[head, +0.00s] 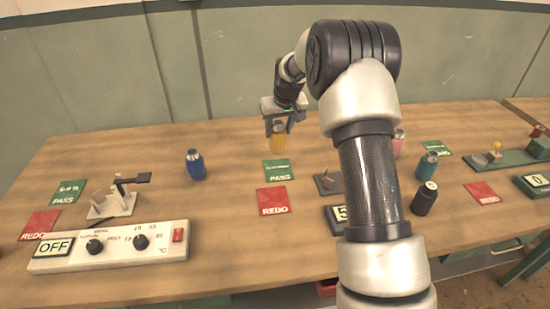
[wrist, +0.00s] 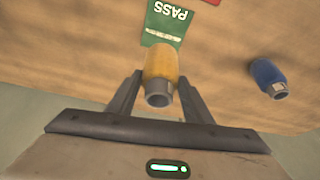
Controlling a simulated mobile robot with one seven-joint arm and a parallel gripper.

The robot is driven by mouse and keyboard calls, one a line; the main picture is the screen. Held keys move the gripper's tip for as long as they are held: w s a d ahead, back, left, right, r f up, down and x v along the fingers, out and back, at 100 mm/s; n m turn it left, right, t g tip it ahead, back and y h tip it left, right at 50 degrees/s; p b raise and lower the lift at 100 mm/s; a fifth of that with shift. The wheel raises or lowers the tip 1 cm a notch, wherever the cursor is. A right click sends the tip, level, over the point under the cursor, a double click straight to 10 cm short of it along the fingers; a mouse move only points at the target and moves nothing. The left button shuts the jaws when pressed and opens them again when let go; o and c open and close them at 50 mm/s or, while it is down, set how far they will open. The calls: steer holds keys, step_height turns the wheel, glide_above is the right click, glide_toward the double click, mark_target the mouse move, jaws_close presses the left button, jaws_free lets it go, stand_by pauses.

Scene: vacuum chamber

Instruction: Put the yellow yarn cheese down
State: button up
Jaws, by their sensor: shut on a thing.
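The yellow yarn cheese (head: 278,141) shows as a small yellow bottle-like cylinder with a grey neck. My gripper (head: 277,127) is shut on it near the back of the table, fingers on either side of its upper part. In the wrist view the yellow yarn cheese (wrist: 160,66) sits between the two fingers of my gripper (wrist: 160,85), grey end towards the camera. It looks upright. I cannot tell whether its base touches the table. A green PASS card (head: 279,170) lies just in front of it; the card also shows in the wrist view (wrist: 164,20).
A red REDO card (head: 273,201) lies nearer. A blue bottle-like cylinder (head: 195,165) stands to the left; teal (head: 427,166) and black (head: 424,199) ones stand right. A control box (head: 110,247) and a small stand (head: 113,203) occupy the left. Table between blue cylinder and PASS card is clear.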

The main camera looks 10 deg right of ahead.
step_height(320, 180, down, 8)
steer(key=shift+r, duration=0.25)
steer(key=shift+f, duration=0.2)
steer(key=o, duration=1.2)
steer(key=shift+r, duration=0.1)
